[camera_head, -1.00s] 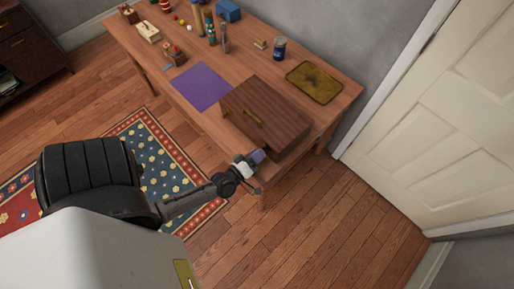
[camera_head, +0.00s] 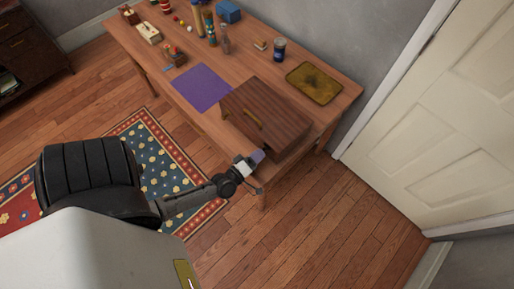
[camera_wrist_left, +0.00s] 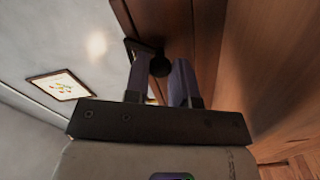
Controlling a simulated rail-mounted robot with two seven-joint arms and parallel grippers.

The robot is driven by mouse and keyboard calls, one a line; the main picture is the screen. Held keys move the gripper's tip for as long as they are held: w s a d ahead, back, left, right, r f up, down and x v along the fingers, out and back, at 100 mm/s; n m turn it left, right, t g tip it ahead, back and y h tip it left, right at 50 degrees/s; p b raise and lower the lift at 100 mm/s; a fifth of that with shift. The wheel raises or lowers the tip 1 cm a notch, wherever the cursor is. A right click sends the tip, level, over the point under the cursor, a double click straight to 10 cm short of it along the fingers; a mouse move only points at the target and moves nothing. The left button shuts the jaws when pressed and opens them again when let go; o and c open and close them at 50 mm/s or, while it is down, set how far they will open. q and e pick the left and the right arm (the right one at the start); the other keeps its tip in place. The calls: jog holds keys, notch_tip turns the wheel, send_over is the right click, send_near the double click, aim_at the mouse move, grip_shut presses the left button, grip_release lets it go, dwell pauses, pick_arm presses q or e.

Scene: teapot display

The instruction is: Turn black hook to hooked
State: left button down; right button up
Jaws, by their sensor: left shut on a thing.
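The black hook (camera_wrist_left: 160,65) shows in the left wrist view as a dark rounded piece between my two purple-grey fingers. A dark plate lies beside it against the wood. My left gripper (camera_head: 259,156) is at the near side of the brown wooden case (camera_head: 280,113) on the table, and it also shows in the left wrist view (camera_wrist_left: 161,72). It is shut on the black hook. The fingers hide part of the hook, so I cannot tell its exact angle. In the head view the hook is hidden. My right gripper is not in view.
The case stands on the wooden table (camera_head: 165,55) near its front right corner. A purple mat (camera_head: 203,87) lies left of it and a yellowish tray (camera_head: 314,83) behind it. Small objects stand at the back left. The floor (camera_head: 310,220) in front is clear.

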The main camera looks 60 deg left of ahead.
pick_arm(q)
jog(key=c, duration=1)
grip_release()
jog(key=shift+o, duration=0.2)
jog(key=v, duration=1.3)
jog(key=shift+s, duration=0.4)
jog(key=shift+d+m, duration=0.1)
jog(key=shift+m, duration=0.2)
